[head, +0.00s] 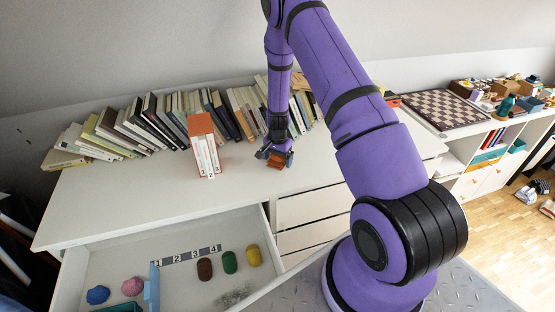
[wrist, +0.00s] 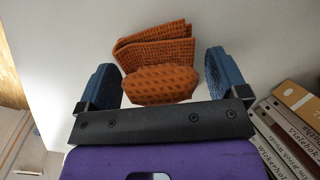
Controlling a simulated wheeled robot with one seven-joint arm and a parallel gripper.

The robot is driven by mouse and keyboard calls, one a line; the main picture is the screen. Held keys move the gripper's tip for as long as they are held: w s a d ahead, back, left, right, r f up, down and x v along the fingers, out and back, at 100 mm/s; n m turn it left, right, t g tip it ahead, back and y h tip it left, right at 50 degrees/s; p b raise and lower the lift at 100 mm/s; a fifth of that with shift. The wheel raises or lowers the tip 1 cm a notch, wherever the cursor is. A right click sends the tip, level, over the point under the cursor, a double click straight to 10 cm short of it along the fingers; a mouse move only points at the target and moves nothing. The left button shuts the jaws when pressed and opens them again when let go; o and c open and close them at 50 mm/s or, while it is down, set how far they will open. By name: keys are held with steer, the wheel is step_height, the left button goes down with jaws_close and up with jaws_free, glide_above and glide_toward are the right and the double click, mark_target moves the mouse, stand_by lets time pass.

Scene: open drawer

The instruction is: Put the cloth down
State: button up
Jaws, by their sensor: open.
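The cloth (wrist: 160,82) is orange-brown, waffle-textured and folded. In the wrist view it lies on the white top, between the two blue fingers of my gripper (wrist: 163,82), with a gap on each side. In the head view the cloth (head: 276,162) shows as a small orange patch at my gripper (head: 275,158), low over the dresser top (head: 120,205). My gripper is open, and its fingers stand apart from the cloth.
A row of books (head: 160,122) lines the wall behind. An orange box with white volumes (head: 203,146) stands left of my gripper. The open drawer (head: 110,252) in front holds several coloured objects and a number strip (head: 187,255). The dresser top's left part is clear.

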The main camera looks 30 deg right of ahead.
step_height(320, 180, up, 12)
steer(key=shift+r, duration=0.1)
steer(key=s+a+r+n+t, duration=0.1)
steer(key=s+a+r+n, duration=0.15)
steer(key=r, duration=0.65)
steer(key=s+a+r+n+t, duration=0.1)
steer(key=s+a+r, duration=0.3)
steer(key=r, duration=0.5)
steer(key=s+a+r+n+t, duration=0.1)
steer(key=s+a+r+n, duration=0.2)
steer(key=r, duration=0.7)
steer(key=s+a+r+n, duration=0.1)
steer(key=s+r+n, duration=0.1)
steer(key=s, duration=0.6)
steer(key=s+a+r+n+t, duration=0.1)
steer(key=s+a+r, duration=0.1)
steer(key=s+r, duration=0.3)
steer(key=s+a+r+n+t, duration=0.1)
steer(key=s+a+r+n, duration=0.1)
steer(key=s, duration=0.9)
steer(key=shift+s+r+n, duration=0.35)
steer(key=shift+s+r, duration=0.05)
steer(key=shift+r, duration=0.35)
steer(key=shift+a, duration=0.1)
